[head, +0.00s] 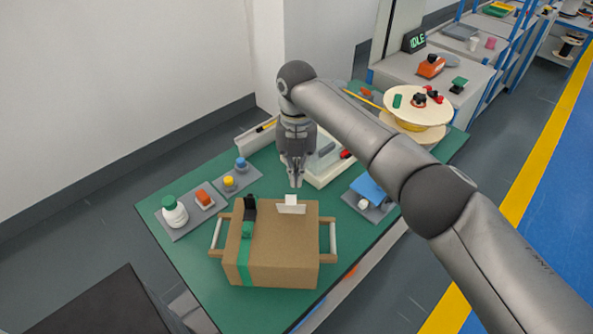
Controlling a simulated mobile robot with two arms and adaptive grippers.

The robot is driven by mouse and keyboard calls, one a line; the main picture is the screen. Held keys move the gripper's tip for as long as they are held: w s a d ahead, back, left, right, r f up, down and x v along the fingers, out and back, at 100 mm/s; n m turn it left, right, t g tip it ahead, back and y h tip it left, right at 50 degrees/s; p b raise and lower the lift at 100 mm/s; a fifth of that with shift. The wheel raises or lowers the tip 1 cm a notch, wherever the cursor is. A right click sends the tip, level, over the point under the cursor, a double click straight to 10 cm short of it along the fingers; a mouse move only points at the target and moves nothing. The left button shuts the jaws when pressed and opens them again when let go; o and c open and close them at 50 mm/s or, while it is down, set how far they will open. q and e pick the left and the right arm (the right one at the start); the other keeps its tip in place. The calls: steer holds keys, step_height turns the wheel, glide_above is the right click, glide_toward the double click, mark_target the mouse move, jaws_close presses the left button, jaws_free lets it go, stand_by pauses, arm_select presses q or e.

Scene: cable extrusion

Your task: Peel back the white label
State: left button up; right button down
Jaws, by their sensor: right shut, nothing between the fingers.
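The white label (291,207) is on top of the brown box (273,262), near its back edge. A part of it stands up from the box top. The box has a green strip (244,262) down its left side and a black piece at its back left. My right gripper (296,184) is shut and empty, pointing down just behind the label, apart from it in the picture. My left gripper is not in view.
The box has handles on both sides and sits on a green table (165,245). A white bottle (174,212) and small coloured items stand at left. A white tray (327,172) lies behind the gripper. A blue item (369,190) is at right, a cream spool (414,106) at back right.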

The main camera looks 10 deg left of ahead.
steer(key=shift+r, duration=0.1)
steer(key=shift+r+p, duration=0.8)
steer(key=shift+r, duration=0.1)
